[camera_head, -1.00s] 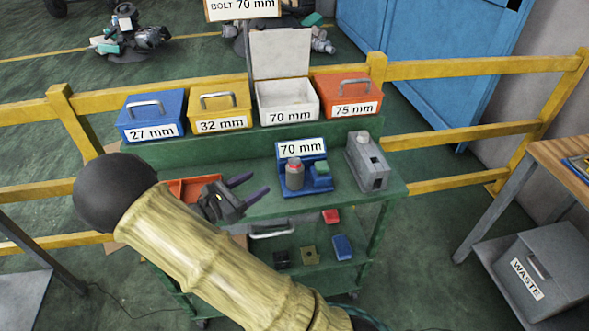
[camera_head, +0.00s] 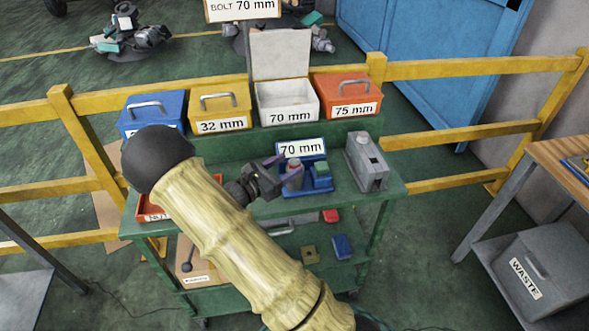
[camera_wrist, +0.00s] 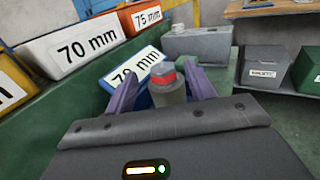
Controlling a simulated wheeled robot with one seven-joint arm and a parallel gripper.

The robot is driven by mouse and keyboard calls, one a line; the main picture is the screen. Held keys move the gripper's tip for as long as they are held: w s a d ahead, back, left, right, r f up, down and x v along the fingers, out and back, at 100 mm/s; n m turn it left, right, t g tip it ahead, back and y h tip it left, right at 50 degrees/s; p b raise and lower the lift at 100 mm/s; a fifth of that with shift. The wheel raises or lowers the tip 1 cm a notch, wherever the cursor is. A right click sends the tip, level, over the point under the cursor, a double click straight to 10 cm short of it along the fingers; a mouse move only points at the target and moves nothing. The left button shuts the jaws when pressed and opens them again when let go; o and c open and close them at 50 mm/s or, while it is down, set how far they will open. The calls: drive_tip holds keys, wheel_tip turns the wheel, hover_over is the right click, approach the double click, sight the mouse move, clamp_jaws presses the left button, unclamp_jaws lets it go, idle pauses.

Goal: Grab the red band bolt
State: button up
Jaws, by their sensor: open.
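The red band bolt (camera_head: 294,179) is a grey cylinder with a red band near its top. It stands upright in a blue holder (camera_head: 321,183) on the green cart, in front of a "70 mm" sign (camera_head: 301,147). My gripper (camera_head: 277,173) is open and reaches the bolt from the left in the head view. In the wrist view, the bolt (camera_wrist: 167,87) shows between the two purple fingers, with visible gaps to both. The fingers and gripper body hide its lower part and most of the holder.
A green block (camera_head: 321,168) sits in the holder's right side. A grey box-shaped device (camera_head: 367,162) stands to the right. Behind are blue, yellow (camera_head: 220,107), open white (camera_head: 287,101) and orange (camera_head: 347,96) boxes. An orange tray (camera_head: 150,211) is at the cart's left.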

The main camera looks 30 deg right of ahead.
drive_tip(key=x, duration=0.5)
drive_tip(key=shift+s+d+p, duration=0.1)
drive_tip(key=shift+d+p, duration=0.1)
drive_tip(key=shift+p, duration=0.15)
drive_tip(key=shift+c, duration=0.4)
clamp_jaws()
